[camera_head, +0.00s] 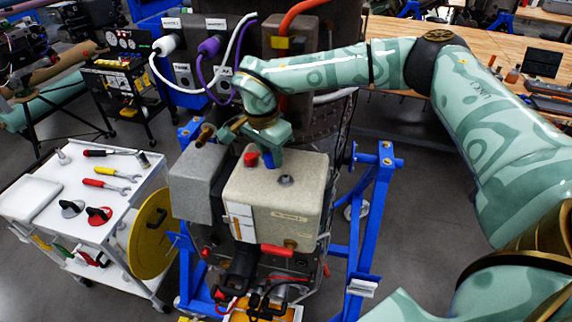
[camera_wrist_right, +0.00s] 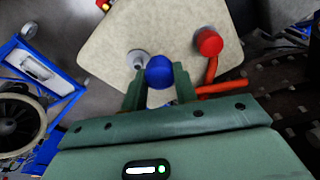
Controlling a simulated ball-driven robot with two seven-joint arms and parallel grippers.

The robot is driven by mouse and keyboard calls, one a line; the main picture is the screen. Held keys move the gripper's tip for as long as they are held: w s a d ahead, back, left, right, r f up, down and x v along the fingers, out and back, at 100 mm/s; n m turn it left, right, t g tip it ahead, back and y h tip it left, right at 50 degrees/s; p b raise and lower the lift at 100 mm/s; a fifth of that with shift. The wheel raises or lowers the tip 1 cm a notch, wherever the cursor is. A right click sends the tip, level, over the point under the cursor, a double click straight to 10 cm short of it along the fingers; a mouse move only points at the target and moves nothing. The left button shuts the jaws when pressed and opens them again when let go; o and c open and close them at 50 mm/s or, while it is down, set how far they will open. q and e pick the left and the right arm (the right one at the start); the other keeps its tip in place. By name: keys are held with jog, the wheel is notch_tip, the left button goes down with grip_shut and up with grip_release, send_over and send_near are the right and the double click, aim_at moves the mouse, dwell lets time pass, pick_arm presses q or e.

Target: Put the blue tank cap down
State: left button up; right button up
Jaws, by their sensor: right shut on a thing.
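My right gripper (camera_head: 270,148) is shut on the blue tank cap (camera_head: 267,159), just above the top of the beige tank (camera_head: 257,193). In the right wrist view, the round blue cap (camera_wrist_right: 159,71) sits between the two green fingertips (camera_wrist_right: 159,88). The gripper hides part of the cap in the head view. A grey metal filler neck (camera_head: 285,180) on the tank top is uncovered, and it shows beside the blue cap in the right wrist view (camera_wrist_right: 137,59). I cannot tell whether the cap touches the tank. My left gripper is not in view.
A red cap (camera_head: 251,158) stands on the tank close to my right gripper. A grey box (camera_head: 196,180) adjoins the tank's left side. A blue stand (camera_head: 368,215) frames the engine. A white tool cart (camera_head: 90,200) stands at left, with bare patches among its tools.

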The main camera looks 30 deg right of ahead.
jog(key=shift+w+f, duration=0.25)
jog(key=shift+f, duration=0.55)
jog(key=shift+s+f+p, duration=0.2)
jog(key=shift+s+p, duration=0.1)
jog(key=shift+s, duration=0.1)
jog(key=s, duration=0.1)
jog(key=d+p, duration=0.1)
jog(key=s, duration=0.1)
jog(key=shift+s+d+r+p, duration=0.25)
jog(key=shift+s+d+p, duration=0.05)
jog(key=shift+p, duration=0.05)
jog(key=shift+s+d+f, duration=0.2)
jog(key=shift+s+f, duration=0.05)
jog(key=shift+f, duration=0.25)
jog(key=shift+d+f, duration=0.1)
jog(key=shift+f, duration=0.3)
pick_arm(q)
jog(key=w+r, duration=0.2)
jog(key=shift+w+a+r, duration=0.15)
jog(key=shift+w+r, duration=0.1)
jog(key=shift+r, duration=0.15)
